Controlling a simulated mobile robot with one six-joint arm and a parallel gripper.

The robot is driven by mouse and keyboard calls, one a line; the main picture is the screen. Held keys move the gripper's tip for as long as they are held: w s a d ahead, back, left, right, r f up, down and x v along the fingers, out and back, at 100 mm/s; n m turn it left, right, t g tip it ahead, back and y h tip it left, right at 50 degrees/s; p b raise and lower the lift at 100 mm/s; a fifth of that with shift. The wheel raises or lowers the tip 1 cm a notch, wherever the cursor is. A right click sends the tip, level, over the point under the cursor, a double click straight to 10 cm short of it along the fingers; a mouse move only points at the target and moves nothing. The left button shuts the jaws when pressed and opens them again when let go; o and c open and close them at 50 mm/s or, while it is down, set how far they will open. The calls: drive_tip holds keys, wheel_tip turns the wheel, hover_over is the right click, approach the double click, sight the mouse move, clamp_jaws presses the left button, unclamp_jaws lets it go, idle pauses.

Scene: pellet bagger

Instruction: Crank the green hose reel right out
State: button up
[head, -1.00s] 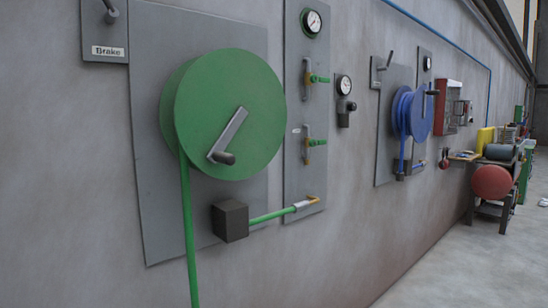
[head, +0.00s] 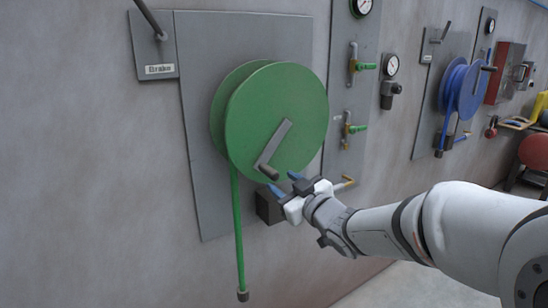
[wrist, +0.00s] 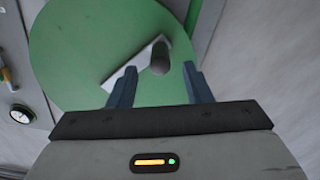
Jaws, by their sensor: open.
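The green hose reel (head: 265,115) is mounted on a grey wall plate. Its grey crank arm (head: 277,143) slants down to the left and ends in a dark handle knob (head: 268,172). A green hose (head: 237,230) hangs from the reel's left side and ends in a dark fitting (head: 243,295). My gripper (head: 282,183) is open just below and right of the knob. In the wrist view the knob (wrist: 160,60) lies between the two blue fingers, near their tips. Whether a finger touches it I cannot tell.
A lever with a "Brake" label (head: 160,69) is at upper left. A dark box (head: 268,207) sits below the reel, partly behind my gripper. Green-handled valves (head: 357,128) stand right of the reel. A blue reel (head: 468,88) is further right.

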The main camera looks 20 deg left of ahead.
sight(268, 172)
drive_tip(key=p+x, duration=0.1)
drive_tip(key=x, duration=0.6)
drive_tip(key=shift+w+a, duration=0.25)
drive_tip(key=shift+c, duration=0.4)
clamp_jaws()
